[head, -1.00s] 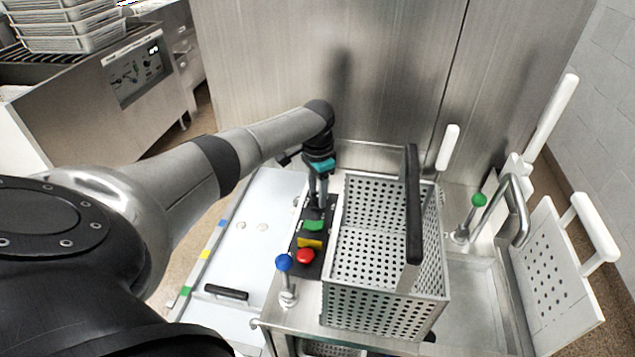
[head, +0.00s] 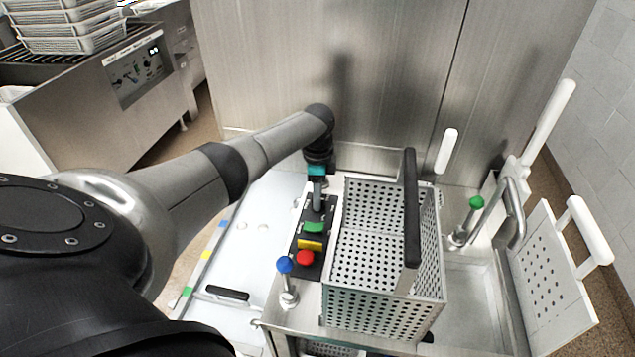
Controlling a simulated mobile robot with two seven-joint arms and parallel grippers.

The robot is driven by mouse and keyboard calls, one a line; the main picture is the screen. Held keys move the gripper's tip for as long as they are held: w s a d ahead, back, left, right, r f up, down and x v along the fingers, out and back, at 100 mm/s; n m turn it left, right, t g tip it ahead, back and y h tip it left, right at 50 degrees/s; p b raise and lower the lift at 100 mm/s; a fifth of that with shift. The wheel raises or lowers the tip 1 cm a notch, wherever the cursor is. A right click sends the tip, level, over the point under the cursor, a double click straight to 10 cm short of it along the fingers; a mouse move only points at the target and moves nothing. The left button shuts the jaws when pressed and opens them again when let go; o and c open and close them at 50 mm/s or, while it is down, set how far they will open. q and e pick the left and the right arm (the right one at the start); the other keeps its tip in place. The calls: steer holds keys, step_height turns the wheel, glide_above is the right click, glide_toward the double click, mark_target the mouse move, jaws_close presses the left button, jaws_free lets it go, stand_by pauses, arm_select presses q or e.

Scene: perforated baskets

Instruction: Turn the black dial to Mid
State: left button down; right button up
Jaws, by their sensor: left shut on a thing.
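A black control panel (head: 308,268) stands left of the perforated basket, with a green button (head: 314,227), a yellow button (head: 310,244) and a red button (head: 305,257). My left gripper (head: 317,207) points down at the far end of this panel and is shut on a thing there. The black dial is hidden under the fingers, so its setting cannot be read. My right gripper is not in view.
A perforated metal basket (head: 372,294) with a black handle stands just right of the panel. A blue-knobbed lever (head: 285,265) rises at the panel's near end. A green-knobbed lever (head: 476,202) and faucet (head: 516,200) are further right. A steel wall is behind.

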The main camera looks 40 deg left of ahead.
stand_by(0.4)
arm_select(q)
steer(key=shift+c, duration=2.2)
jaws_free()
steer(key=shift+r, duration=0.15)
step_height(320, 180, up, 15)
steer(key=p, duration=0.3)
steer(key=shift+p, duration=0.4)
steer(key=shift+s+d, duration=0.1)
